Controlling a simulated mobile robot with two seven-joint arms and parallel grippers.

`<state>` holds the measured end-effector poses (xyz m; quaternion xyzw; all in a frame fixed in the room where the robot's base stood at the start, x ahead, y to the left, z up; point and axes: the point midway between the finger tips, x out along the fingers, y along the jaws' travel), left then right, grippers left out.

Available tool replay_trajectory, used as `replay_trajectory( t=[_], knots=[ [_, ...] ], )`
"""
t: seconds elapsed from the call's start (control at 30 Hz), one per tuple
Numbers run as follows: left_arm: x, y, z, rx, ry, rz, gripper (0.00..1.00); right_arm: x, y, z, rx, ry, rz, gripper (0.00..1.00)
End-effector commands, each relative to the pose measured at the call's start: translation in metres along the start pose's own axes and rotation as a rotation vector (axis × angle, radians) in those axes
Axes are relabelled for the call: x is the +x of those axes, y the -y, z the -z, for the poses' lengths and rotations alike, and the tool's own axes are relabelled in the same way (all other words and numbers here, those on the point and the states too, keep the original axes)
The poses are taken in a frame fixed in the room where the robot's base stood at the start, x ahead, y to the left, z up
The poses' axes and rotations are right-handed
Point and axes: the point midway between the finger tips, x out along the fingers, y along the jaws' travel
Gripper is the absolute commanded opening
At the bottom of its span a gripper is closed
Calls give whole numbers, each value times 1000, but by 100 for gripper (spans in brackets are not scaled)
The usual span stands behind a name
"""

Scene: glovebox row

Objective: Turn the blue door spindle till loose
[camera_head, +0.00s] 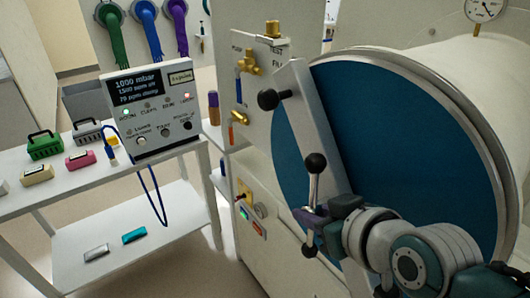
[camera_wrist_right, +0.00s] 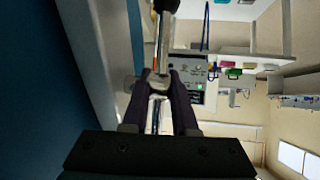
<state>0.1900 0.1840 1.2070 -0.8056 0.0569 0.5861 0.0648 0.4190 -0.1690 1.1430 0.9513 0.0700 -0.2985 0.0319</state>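The round blue door (camera_head: 400,150) closes the end of the white cylinder at the right. A grey bar crosses it, with a black knob (camera_head: 268,99) at its upper end. The spindle's metal T-handle (camera_head: 312,188) stands at the bar's lower end, one black ball up and another below. My right gripper (camera_head: 313,213) is at the middle of this handle. In the right wrist view its dark fingers (camera_wrist_right: 161,88) lie close on both sides of the metal spindle handle (camera_wrist_right: 162,50), apparently gripping it. My left gripper is not in view.
A white table (camera_head: 60,200) at the left holds a control box (camera_head: 150,110) and several small coloured cases. A panel with a brass valve (camera_head: 248,62) stands left of the door. Gloves hang behind. A pressure gauge (camera_head: 482,8) tops the cylinder.

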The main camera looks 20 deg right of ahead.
Motion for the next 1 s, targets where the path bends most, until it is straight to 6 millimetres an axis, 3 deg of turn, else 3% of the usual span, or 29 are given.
replay_trajectory(
  t=[0.17, 0.53, 1.0],
  knots=[
    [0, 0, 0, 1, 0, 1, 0, 0, 0, 0, 0, 0, 0, 46],
    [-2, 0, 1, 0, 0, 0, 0, -9, 0, 0, 0, 1, 0, 46],
    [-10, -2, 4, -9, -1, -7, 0, -83, 0, -1, -2, 1, -1, 46]
  ],
)
